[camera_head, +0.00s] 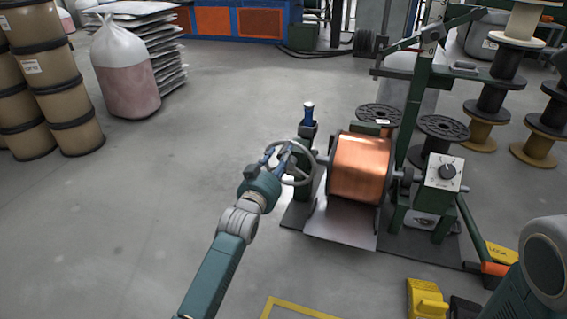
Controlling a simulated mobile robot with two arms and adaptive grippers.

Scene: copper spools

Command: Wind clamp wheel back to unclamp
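The clamp wheel (301,163) is a grey spoked handwheel on the left side of a green winding stand. A copper spool (360,168) sits to the right of the wheel, on the stand's axis. My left gripper (277,153) is at the left part of the wheel's rim, its fingers overlapping the rim. Whether the fingers are closed on the rim is too small to tell. My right arm (545,262) shows at the lower right; its gripper is out of view.
A control box with a black knob (446,171) stands right of the spool. A metal plate (342,222) lies below it. Drums (45,65) stand at the left, and spools (491,97) are stacked at the right. A yellow block (427,300) is in front. The left floor is clear.

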